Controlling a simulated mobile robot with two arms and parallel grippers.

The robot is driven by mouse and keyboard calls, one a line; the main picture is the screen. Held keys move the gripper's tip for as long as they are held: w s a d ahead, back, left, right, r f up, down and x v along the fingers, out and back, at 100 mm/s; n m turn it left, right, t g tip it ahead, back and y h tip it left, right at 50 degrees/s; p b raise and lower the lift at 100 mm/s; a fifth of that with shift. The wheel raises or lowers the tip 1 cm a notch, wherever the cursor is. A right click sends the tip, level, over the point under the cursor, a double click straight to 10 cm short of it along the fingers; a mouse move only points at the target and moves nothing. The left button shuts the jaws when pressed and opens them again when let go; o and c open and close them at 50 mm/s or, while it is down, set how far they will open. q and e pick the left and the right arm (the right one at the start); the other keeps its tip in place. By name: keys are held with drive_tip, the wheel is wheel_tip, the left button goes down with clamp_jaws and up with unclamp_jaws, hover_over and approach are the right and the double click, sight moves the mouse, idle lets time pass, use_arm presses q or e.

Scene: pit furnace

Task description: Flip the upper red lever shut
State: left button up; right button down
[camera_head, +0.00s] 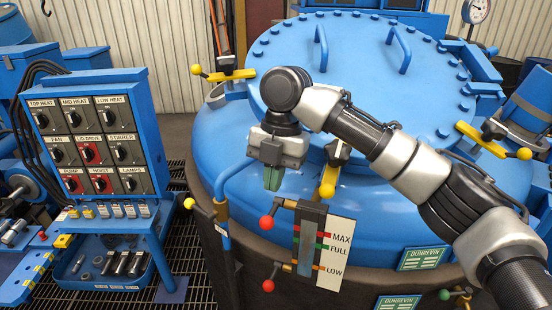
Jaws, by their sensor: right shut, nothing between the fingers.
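The upper red lever (267,222) has a round red knob and sits at the left of the level gauge (309,240) on the furnace front. Its arm runs up and right from the knob to the top of the gauge. The lower red lever (268,286) has a similar knob near the gauge's bottom end. My right gripper (272,184) is shut and empty, pointing down. In the picture it is just above the upper red knob, with a gap between them. My left gripper is not in view.
The blue furnace lid (365,70) with two handles fills the back. Yellow-knobbed clamps (327,185) stand around its rim, one close right of my gripper. A switch panel (92,135) and tool shelf (110,262) stand at the left. Dark grating floor (185,250) lies between.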

sight(267, 219)
drive_tip(key=x, duration=0.2)
drive_tip(key=p+x, duration=0.1)
drive_tip(key=x, duration=0.1)
drive_tip(key=w+x, duration=0.1)
drive_tip(key=x, duration=0.1)
drive_tip(key=shift+f, duration=0.45)
drive_tip(key=shift+w+a+f+p, duration=0.1)
drive_tip(key=shift+f+p, duration=0.2)
drive_tip(key=shift+f, duration=0.05)
drive_tip(key=shift+w+f, duration=0.15)
